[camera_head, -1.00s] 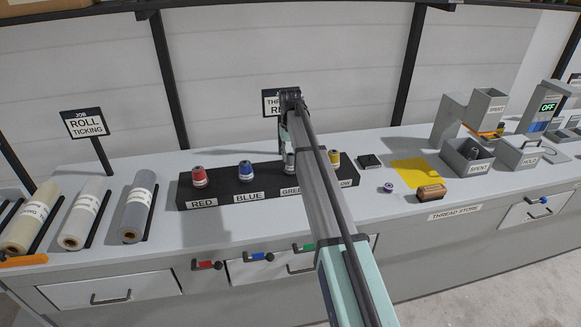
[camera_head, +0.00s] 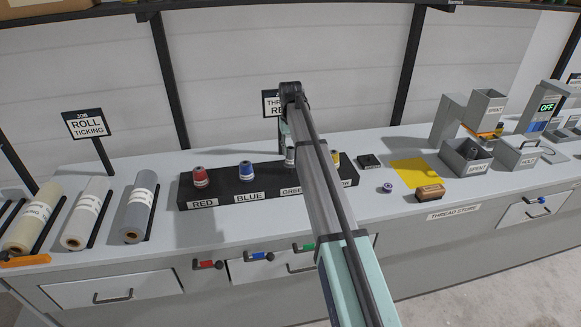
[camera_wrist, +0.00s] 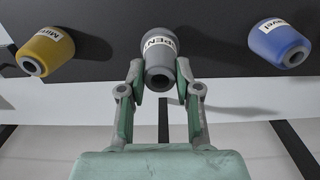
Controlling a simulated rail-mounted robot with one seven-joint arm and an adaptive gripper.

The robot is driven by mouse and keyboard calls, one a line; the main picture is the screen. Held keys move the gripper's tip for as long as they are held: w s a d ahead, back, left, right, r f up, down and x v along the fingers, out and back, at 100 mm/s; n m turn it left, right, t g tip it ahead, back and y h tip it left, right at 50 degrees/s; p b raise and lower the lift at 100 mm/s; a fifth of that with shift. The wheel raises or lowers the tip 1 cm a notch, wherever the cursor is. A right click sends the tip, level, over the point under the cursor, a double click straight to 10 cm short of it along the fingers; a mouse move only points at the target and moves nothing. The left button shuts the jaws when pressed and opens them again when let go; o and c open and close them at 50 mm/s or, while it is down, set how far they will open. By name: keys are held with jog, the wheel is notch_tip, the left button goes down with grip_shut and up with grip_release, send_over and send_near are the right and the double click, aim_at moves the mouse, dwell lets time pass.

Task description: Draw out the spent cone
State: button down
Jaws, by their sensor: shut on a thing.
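In the head view a sliver of the grey cone (camera_head: 290,155) shows beside my arm, above the GREEN label (camera_head: 291,190) of the black rack (camera_head: 222,199). My arm hides most of it and of my gripper there. I cannot tell whether its base is clear of the rack.
Red (camera_head: 200,177) and blue (camera_head: 246,170) cones stand on the rack to the left, and a yellow cone (camera_head: 335,157) to the right, close to my arm. A sign (camera_head: 271,103) stands behind. An open SPENT bin (camera_head: 466,157) stands farther right, past a yellow cloth (camera_head: 412,172).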

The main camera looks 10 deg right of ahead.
jog(key=shift+r+p, duration=0.4)
jog(key=shift+r, duration=0.45)
jog(key=shift+s, duration=0.1)
